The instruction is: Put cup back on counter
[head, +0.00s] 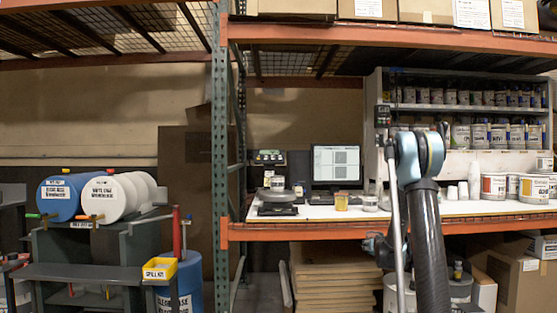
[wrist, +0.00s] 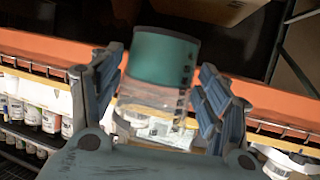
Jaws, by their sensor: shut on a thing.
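In the wrist view my gripper (wrist: 160,100) is shut on a clear cup (wrist: 155,92), with one finger on each side of it. The upper part of the cup in that view is teal; its lower part is see-through with dark marks. I cannot make out the held cup in the head view. The white counter (head: 415,211) runs along the rack behind my arm. The gripper hides part of the held cup's lower end.
On the counter are a monitor (head: 336,163), a scale (head: 277,209), a small yellow container (head: 341,201), white cups (head: 452,193) and paint cans (head: 494,186). Bare counter shows near the front edge. An orange beam (head: 290,231) edges it. My arm covers part.

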